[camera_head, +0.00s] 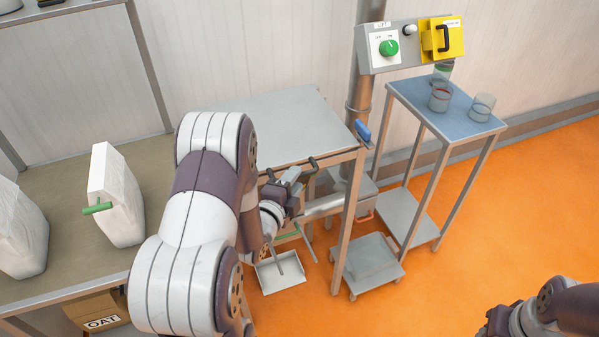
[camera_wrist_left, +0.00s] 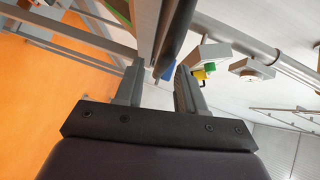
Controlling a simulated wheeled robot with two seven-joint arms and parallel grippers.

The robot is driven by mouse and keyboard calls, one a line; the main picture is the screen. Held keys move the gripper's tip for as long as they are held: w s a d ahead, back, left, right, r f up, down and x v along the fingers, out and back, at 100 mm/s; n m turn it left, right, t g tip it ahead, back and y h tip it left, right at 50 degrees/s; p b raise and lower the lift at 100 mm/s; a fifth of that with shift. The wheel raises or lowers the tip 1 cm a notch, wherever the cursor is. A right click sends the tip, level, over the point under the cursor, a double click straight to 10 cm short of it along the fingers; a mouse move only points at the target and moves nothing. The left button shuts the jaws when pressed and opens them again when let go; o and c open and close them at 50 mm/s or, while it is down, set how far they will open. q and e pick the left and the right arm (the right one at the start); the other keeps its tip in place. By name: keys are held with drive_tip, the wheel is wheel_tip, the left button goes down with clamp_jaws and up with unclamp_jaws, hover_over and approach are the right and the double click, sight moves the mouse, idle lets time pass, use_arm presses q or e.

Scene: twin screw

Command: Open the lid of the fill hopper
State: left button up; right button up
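A flat grey steel cover (camera_head: 270,115), which looks like the hopper lid, lies level on a frame with legs. A dark bar handle (camera_head: 311,162) runs along its near edge. My left gripper (camera_head: 298,178) is at that edge, just below the handle. In the left wrist view my left gripper (camera_wrist_left: 160,88) has its two fingers apart, with a dark bar (camera_wrist_left: 177,35) ending near the gap between them. I cannot tell whether the bar lies between the fingers or beyond them. My right arm shows at the lower right; its fingers cannot be made out.
A control box (camera_head: 400,47) with a green knob and yellow switch hangs behind. A blue-topped stand (camera_head: 445,108) with jars is to the right. A low grey trolley (camera_head: 372,258) and white tray (camera_head: 281,274) are below. A bench (camera_head: 60,215) with white bags is left.

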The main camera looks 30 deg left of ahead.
use_arm(q)
drive_tip(key=shift+w+a+f, duration=0.1)
drive_tip(key=shift+w+a, duration=0.1)
drive_tip(key=shift+w, duration=0.8)
drive_tip(key=shift+w+d+f, duration=0.1)
drive_tip(key=shift+w+f, duration=0.05)
drive_tip(key=shift+w, duration=0.5)
